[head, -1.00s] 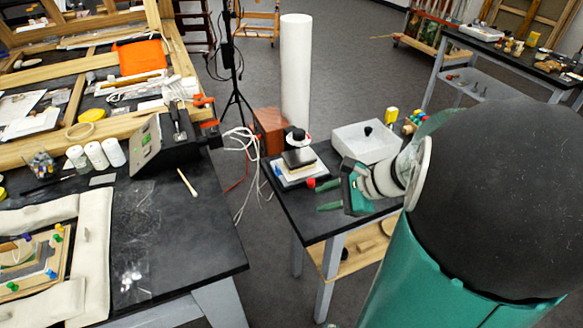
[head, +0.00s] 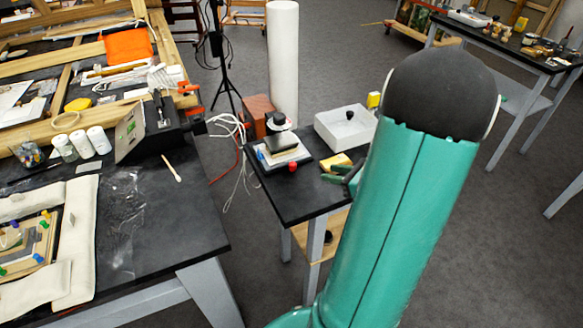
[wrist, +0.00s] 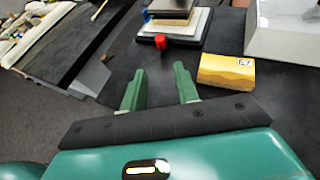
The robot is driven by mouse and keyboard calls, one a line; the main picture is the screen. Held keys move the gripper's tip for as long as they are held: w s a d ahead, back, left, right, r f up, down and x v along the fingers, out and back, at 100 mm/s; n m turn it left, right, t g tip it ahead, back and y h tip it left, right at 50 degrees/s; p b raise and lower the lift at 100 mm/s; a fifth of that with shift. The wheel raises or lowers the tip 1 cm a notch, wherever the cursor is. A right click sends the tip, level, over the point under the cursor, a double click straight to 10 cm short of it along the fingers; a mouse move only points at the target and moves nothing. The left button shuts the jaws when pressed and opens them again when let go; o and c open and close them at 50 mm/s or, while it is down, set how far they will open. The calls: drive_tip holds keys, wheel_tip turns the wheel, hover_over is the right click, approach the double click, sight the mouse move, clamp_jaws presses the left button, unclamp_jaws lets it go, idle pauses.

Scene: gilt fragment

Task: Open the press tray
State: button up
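A layered stack of boards (head: 281,150), with a dark top block and a red knob (head: 292,167) at its front, sits on the small black side table; I cannot tell for sure that it is the press tray. The stack (wrist: 180,25) and red knob (wrist: 161,41) also show at the top of the wrist view, beyond my fingertips. My gripper (wrist: 157,70) is open, its two green fingers apart with only dark tabletop between them. It touches neither stack nor knob. In the head view my arm hides most of the gripper.
A yellow block (wrist: 227,72) lies just right of my fingers. A cluttered dark workbench (head: 185,225) stands left, across a floor gap with cables.

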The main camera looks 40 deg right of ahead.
sight(298, 175)
drive_tip(key=x, duration=1.3)
drive_tip(key=shift+w+f, duration=0.3)
clamp_jaws()
